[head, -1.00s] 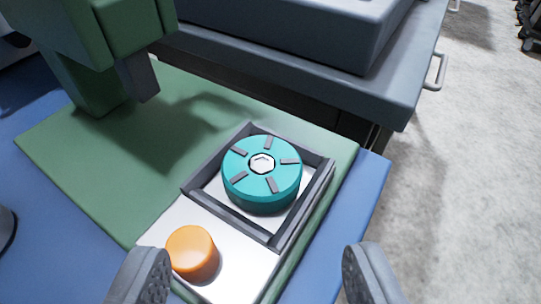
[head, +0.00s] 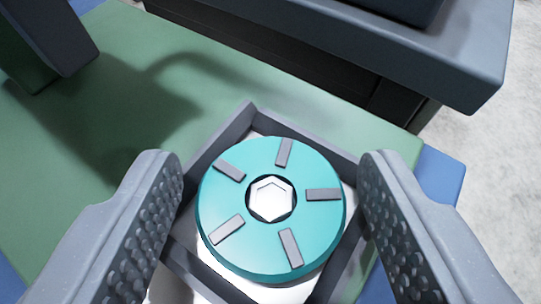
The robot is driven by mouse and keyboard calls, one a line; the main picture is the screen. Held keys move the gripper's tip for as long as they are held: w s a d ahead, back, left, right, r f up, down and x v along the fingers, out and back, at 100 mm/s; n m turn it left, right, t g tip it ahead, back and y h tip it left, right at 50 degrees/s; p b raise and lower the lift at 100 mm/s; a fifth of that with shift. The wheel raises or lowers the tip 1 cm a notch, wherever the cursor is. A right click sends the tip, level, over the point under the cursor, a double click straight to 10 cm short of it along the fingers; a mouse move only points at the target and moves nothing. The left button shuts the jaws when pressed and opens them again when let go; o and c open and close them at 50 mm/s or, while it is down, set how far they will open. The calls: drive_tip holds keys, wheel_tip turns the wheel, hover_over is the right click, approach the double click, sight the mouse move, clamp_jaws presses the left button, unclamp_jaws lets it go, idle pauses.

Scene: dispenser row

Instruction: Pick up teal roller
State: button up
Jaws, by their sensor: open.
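The teal roller (head: 308,230) is a round disc with several grey bars on its top and a white hexagon in a dark ring at its centre. It sits inside a square grey-walled tray (head: 238,128) with a white floor. My gripper (head: 272,165) is open, with one textured finger to the left of the roller and one to the right. A gap shows between the roller and each finger in the picture. The lower part of the roller and parts of the tray's side walls are hidden.
A green board (head: 150,60) lies under the tray, on a blue surface (head: 443,175). A dark grey block (head: 45,40) stands at the upper left. A grey bench or cabinet (head: 400,45) runs along the back right. Pale floor (head: 495,150) shows at the right.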

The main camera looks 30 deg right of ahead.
sight(276, 243)
drive_tip(key=c, duration=0.7)
drive_tip(key=shift+c, duration=0.2)
drive_tip(key=shift+d+r+p, duration=0.1)
drive_tip(key=shift+r+p, duration=0.6)
drive_tip(key=shift+r, duration=0.8)
drive_tip(key=s+a+r, duration=0.1)
drive_tip(key=s+a, duration=0.2)
drive_tip(key=s, duration=0.4)
drive_tip(key=s+a+r+b, duration=0.1)
drive_tip(key=s+a, duration=0.2)
drive_tip(key=s, duration=0.5)
